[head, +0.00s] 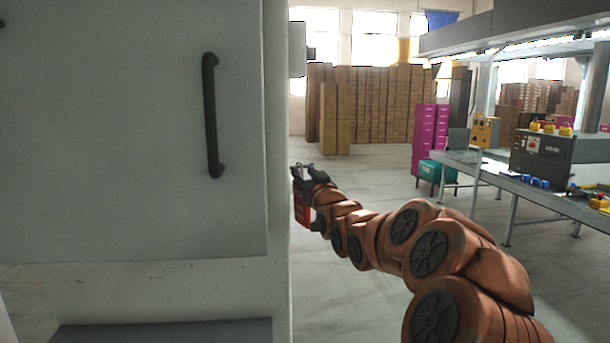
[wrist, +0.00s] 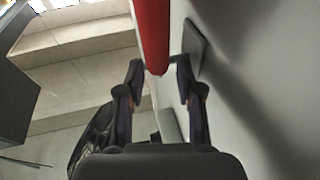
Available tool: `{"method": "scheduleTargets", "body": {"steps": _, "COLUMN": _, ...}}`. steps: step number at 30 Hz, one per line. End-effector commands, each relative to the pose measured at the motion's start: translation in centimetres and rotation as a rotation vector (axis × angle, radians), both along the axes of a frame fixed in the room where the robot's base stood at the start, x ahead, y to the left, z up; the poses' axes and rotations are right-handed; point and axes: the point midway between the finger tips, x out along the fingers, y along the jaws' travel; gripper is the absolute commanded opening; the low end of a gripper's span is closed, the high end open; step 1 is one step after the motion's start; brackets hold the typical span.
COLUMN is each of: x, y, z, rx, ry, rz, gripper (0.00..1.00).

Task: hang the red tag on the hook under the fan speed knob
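My gripper (head: 308,172) is at the end of my orange arm, beside the right edge of the grey cabinet. The red tag (head: 302,210) hangs below the fingers in the head view, partly covered by the gripper and the cabinet edge. In the wrist view the red tag (wrist: 153,35) stands between the two fingertips of my gripper (wrist: 160,68), seen nearly edge-on. The fingers are closed in around it. A small grey plate (wrist: 196,46) sticks out from the pale wall just right of the tag. I cannot make out the fan speed knob or the hook.
The grey cabinet (head: 130,130) with a black handle (head: 211,115) fills the left and hides its side face. In the wrist view a pale wall (wrist: 265,75) lies close on the right. A workbench (head: 480,172) stands at the right; open floor (head: 375,180) lies behind my arm.

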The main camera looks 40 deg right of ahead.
Motion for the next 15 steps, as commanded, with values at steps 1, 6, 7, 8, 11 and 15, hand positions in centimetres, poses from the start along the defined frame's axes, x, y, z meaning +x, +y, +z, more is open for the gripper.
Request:
{"method": "scheduleTargets", "body": {"steps": 1, "x": 0.0, "y": 0.0, "z": 0.0, "rx": 0.0, "ry": 0.0, "rz": 0.0, "gripper": 0.36}}
{"method": "scheduleTargets", "body": {"steps": 6, "x": -0.2, "y": 0.1, "z": -0.1, "rx": 0.0, "ry": 0.0, "rz": -0.001, "gripper": 0.36}}
{"method": "scheduleTargets", "body": {"steps": 7, "x": -0.4, "y": 0.1, "z": -0.1, "rx": 0.0, "ry": 0.0, "rz": -0.001, "gripper": 0.36}}
{"method": "scheduleTargets", "body": {"steps": 8, "x": -0.5, "y": 0.1, "z": -0.1, "rx": 0.0, "ry": 0.0, "rz": -0.001, "gripper": 0.36}}
{"method": "scheduleTargets", "body": {"steps": 11, "x": -1.4, "y": 0.5, "z": -0.3, "rx": -0.001, "ry": 0.0, "rz": -0.002, "gripper": 0.36}}
{"method": "scheduleTargets", "body": {"steps": 15, "x": -3.2, "y": 1.3, "z": -0.7, "rx": 0.002, "ry": 0.0, "rz": -0.002, "gripper": 0.36}}
